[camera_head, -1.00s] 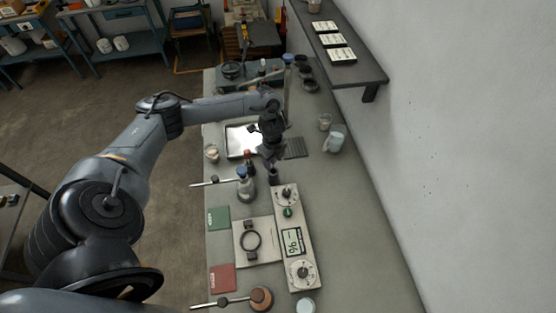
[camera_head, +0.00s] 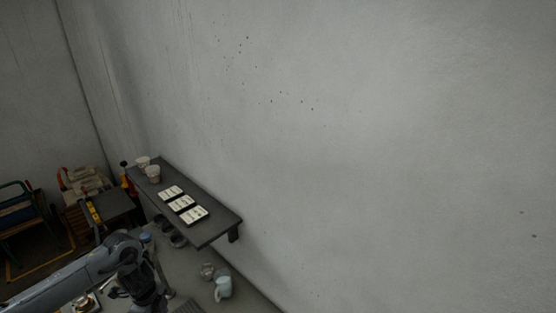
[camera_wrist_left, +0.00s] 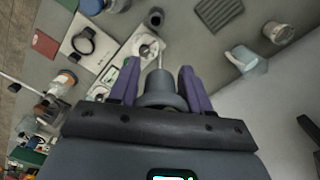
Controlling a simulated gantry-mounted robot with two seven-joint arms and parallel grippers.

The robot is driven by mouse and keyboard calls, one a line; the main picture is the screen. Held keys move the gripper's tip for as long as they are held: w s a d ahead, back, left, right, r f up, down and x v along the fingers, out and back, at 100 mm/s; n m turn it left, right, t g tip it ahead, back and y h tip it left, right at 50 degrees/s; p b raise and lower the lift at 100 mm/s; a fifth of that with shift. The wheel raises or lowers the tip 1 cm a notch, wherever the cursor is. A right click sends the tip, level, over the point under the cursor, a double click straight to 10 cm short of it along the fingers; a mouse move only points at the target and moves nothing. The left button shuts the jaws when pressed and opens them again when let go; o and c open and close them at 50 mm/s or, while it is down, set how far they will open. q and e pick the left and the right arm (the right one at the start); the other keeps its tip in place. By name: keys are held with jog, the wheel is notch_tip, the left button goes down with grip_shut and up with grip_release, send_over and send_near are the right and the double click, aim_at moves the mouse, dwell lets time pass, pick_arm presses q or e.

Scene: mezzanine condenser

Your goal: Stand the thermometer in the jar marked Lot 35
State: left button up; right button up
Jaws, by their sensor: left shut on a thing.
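I cannot read Lot 35 on any jar. Two pale pots (camera_head: 143,162) (camera_head: 153,174) stand on the wall shelf, and dark round pots (camera_head: 178,241) stand below it. My right gripper is not in view.
The wall shelf (camera_head: 214,227) carries several white cards (camera_head: 182,203). A glass (camera_head: 207,271) and a pale blue jug (camera_head: 223,288) stand on the bench near the wall. The left wrist view shows a dark open cylinder (camera_wrist_left: 154,17), ribbed mat (camera_wrist_left: 218,11) and flask (camera_wrist_left: 64,79).

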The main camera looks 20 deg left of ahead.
pick_arm(q)
jog(key=w+d+r+m, duration=0.1)
jog(key=w+d+r, duration=0.1)
jog(key=w+d, duration=0.3)
jog(key=shift+d+b, duration=0.15)
jog(key=shift+b, duration=0.2)
jog(key=shift+m, duration=0.6)
jog(key=w+d, duration=0.1)
jog(key=d, duration=0.3)
jog(key=w+d+r, duration=0.1)
jog(key=d, duration=0.3)
jog(key=w+d+b, duration=0.1)
jog(key=d, duration=0.2)
jog(key=shift+w+d+r, duration=0.25)
jog(key=shift+w+d, duration=0.1)
jog(key=shift+d, duration=0.05)
jog(key=s+d+f+n, duration=0.1)
jog(key=s+d+n, duration=0.1)
jog(key=n, duration=0.4)
jog(key=s+d+f+n, duration=0.1)
jog(key=s+d+n, duration=0.1)
jog(key=d+n, duration=0.3)
jog(key=s+d+n, duration=0.2)
jog(key=d+n, duration=0.2)
jog(key=n, duration=0.2)
jog(key=shift+s+f+n+b, duration=0.15)
jog(key=shift+f+n+b, duration=0.15)
jog(key=shift+f+b, duration=0.1)
